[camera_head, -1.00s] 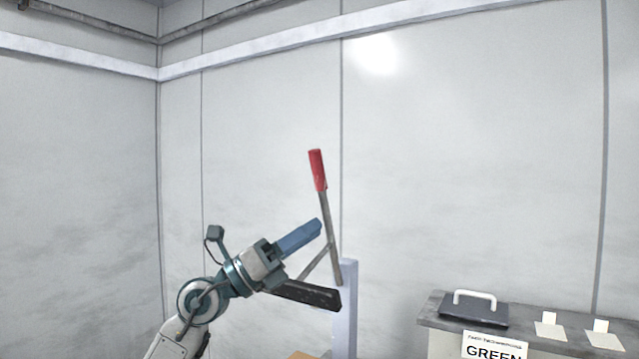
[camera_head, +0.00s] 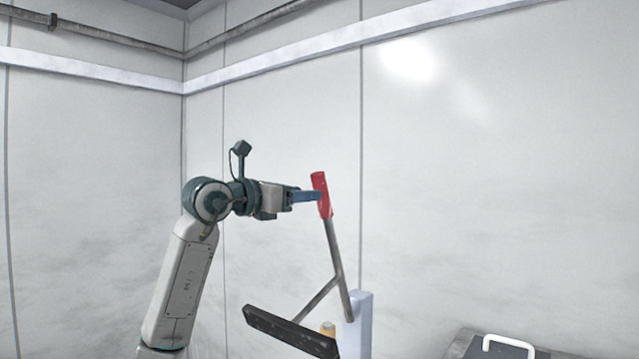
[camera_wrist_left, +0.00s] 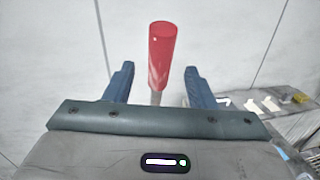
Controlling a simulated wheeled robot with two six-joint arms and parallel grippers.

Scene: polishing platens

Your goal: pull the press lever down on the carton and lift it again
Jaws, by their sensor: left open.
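The press lever (camera_head: 333,252) stands raised and nearly upright, with a red grip (camera_head: 321,194) at its top. Its dark plate (camera_head: 290,330) hangs at the lower left, joined by a thin link, beside a pale post (camera_head: 358,325). My left gripper (camera_head: 318,196) is level with the red grip, its fingers reaching it from the left. In the left wrist view the red grip (camera_wrist_left: 161,55) stands between the two open fingers (camera_wrist_left: 158,85), with gaps on both sides. The carton cannot be made out. My right gripper is not in view.
A small tan cylinder (camera_head: 328,328) shows beside the post. A grey bench top (camera_head: 465,345) with a white handle (camera_head: 508,343) is at the lower right. Bare wall panels lie behind the lever, and the space right of it is clear.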

